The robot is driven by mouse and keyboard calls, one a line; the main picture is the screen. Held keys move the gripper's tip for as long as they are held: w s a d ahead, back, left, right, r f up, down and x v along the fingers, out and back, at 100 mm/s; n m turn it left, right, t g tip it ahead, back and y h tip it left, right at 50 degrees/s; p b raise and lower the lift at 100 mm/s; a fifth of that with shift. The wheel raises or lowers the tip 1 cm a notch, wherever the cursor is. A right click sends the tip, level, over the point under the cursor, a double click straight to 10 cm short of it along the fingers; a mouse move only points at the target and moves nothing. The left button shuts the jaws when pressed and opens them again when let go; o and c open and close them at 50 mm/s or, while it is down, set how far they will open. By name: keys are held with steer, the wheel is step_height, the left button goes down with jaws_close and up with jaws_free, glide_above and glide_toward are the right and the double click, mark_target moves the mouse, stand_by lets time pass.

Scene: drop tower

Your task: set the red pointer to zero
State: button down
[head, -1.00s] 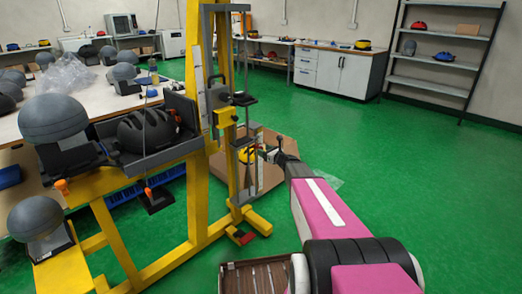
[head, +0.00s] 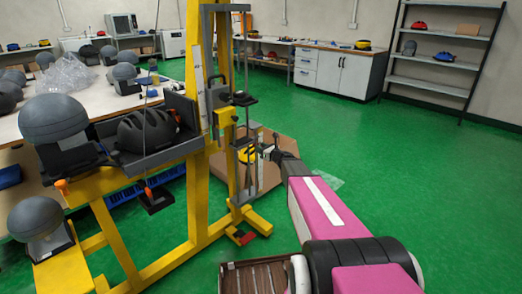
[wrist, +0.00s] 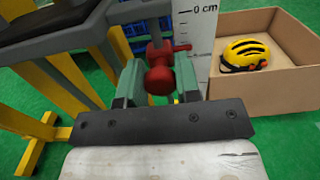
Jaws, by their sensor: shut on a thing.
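The red pointer (wrist: 159,72) is a round red knob on a red block, seen close in the wrist view. A thin tip sticks out from it toward the white scale (wrist: 201,40) on its right. The "0 cm" label is at the top of the scale, and the pointer tip appears lower in the picture than that label. My gripper (wrist: 160,86) is shut on the red pointer, with one greenish finger on each side of it. In the head view my gripper (head: 269,152) is at the tower's right side; I cannot make out the pointer there.
The yellow drop tower (head: 197,150) carries a dark helmet (head: 147,130) on a grey carriage. An open cardboard box (wrist: 270,88) with a yellow helmet (wrist: 246,54) stands beside the scale. Green floor is free to the right.

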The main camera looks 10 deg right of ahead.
steer(key=shift+r, duration=1.85)
steer(key=c, duration=0.8)
jaws_free()
steer(key=shift+r, duration=0.1)
